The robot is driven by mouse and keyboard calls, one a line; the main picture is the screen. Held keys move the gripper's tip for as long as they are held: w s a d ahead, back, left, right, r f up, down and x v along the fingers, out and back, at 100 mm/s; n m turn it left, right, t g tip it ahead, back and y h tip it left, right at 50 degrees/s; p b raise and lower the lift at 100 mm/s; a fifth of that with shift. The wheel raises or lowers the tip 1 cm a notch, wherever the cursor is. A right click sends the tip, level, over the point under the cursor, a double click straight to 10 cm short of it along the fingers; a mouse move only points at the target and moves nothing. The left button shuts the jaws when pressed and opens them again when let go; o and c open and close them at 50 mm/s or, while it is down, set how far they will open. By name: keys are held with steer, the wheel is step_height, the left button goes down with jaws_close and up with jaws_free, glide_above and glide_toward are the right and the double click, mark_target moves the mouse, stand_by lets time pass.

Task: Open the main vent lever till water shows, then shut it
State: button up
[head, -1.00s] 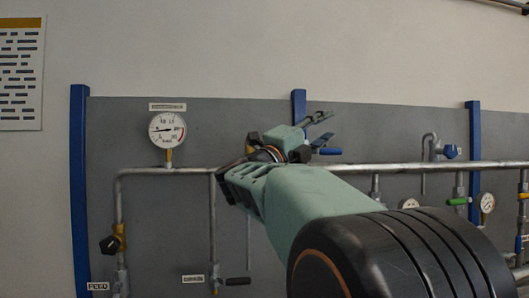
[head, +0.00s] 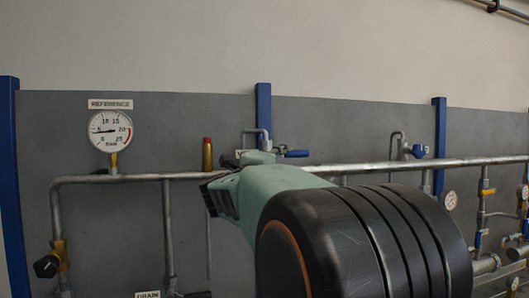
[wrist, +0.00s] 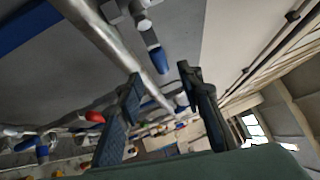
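The blue vent lever (head: 295,153) sticks out to the right along the top of the main pipe, beside a bent vent pipe (head: 257,133). A label starting with V shows partly behind my arm. No water is visible.
The main pipe (head: 400,165) runs across the grey panel. A REFERENCE gauge (head: 110,131) is at left, with a brass and red fitting (head: 207,155) nearer my arm. A second bent pipe with a blue knob (head: 418,151) is at right. Blue posts (head: 439,145) stand along the panel.

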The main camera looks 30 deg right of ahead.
mark_target(295, 155)
steer(key=p+x, duration=0.1)
steer(key=x, duration=0.8)
steer(key=shift+c, duration=0.4)
jaws_close()
